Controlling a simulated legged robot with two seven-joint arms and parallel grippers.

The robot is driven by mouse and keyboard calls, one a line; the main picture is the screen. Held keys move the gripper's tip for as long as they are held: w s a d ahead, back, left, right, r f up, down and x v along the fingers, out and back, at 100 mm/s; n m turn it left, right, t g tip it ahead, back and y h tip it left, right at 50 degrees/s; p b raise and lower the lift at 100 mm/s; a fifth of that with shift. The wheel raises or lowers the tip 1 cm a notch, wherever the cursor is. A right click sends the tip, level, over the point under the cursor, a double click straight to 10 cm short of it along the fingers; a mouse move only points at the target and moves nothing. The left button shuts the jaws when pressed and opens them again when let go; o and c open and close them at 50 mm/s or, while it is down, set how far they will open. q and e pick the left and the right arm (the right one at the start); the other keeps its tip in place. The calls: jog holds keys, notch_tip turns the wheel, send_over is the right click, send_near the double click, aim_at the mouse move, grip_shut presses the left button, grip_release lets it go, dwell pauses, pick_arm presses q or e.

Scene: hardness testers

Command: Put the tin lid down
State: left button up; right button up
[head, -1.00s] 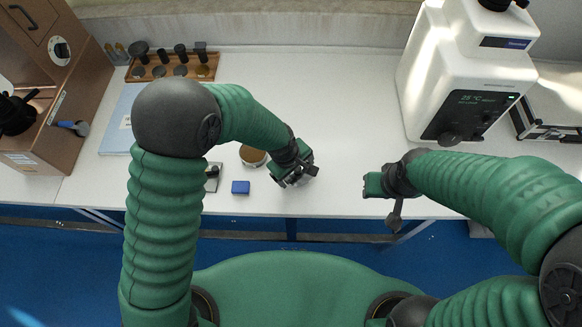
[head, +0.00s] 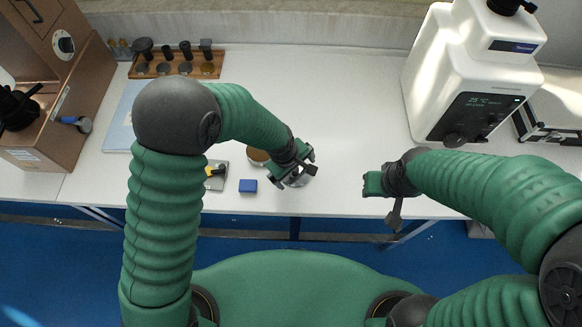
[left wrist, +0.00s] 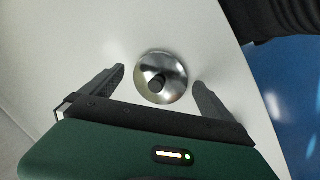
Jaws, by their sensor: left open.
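The tin lid is a round, shiny metal disc with a dark knob. It lies on the white bench (head: 345,110), knob up, in the left wrist view (left wrist: 172,66). My left gripper (head: 297,178) is open, and its two fingers stand apart on either side of the lid in the left wrist view (left wrist: 160,84), with gaps showing. In the head view the gripper hides most of the lid, near the bench's front edge. A round brownish tin (head: 257,157) is just left of the gripper, partly covered by my left arm. My right gripper (head: 374,184) hangs at the front edge, its jaws unclear.
A blue block (head: 248,186) and a small grey device (head: 216,176) lie left of the lid. A wooden rack (head: 178,70) with several dark pieces stands behind. A white tester (head: 468,75) stands right, a brown cabinet (head: 45,140) left. The bench's middle is clear.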

aim_at(291, 181)
pick_arm(q)
jog(key=d+v, duration=0.1)
jog(key=v, duration=1.1)
jog(key=s+a+m+y, duration=0.1)
jog(key=s+a+m, duration=0.3)
jog(key=a, duration=0.5)
jog(key=s+a+r+m+y+p, duration=0.1)
jog(key=s+a+m, duration=0.3)
jog(key=a, duration=0.5)
jog(key=shift+s+t, duration=0.2)
jog(key=shift+t, duration=0.2)
jog(key=shift+s+d, duration=0.1)
jog(key=shift+d, duration=0.1)
